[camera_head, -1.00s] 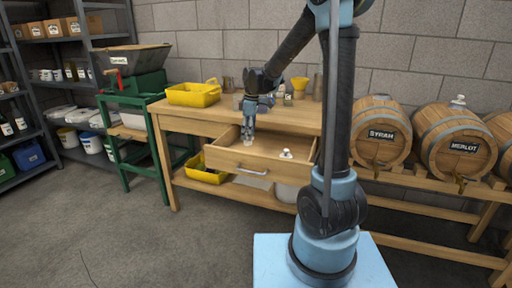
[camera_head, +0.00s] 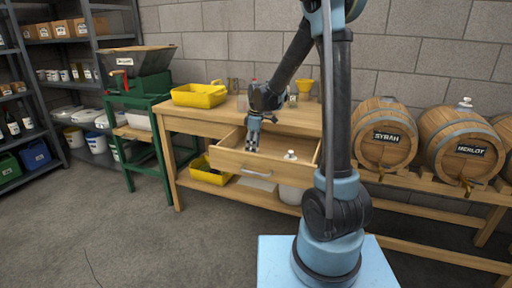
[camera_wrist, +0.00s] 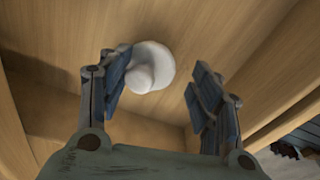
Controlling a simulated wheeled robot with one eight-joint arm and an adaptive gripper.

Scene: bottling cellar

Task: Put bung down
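A white bung (camera_wrist: 150,68) with a round knob is on the wooden floor of the open drawer (camera_head: 243,165). In the wrist view it lies just beyond my fingers, nearer the left one, which covers part of its edge. My gripper (camera_wrist: 160,95) is open, with a wide gap between its fingers. In the head view my gripper (camera_head: 252,147) reaches down into the left part of the drawer. A white bung (camera_head: 290,155) also shows in the drawer's right part there; I cannot tell whether both views show the same one.
The workbench (camera_head: 190,117) holds a yellow tub (camera_head: 199,96) and a yellow funnel (camera_head: 304,87). Barrels marked Syrah (camera_head: 383,141) and Merlot (camera_head: 459,148) stand at right; a white bung (camera_head: 465,102) tops the Merlot one. Drawer walls surround my gripper.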

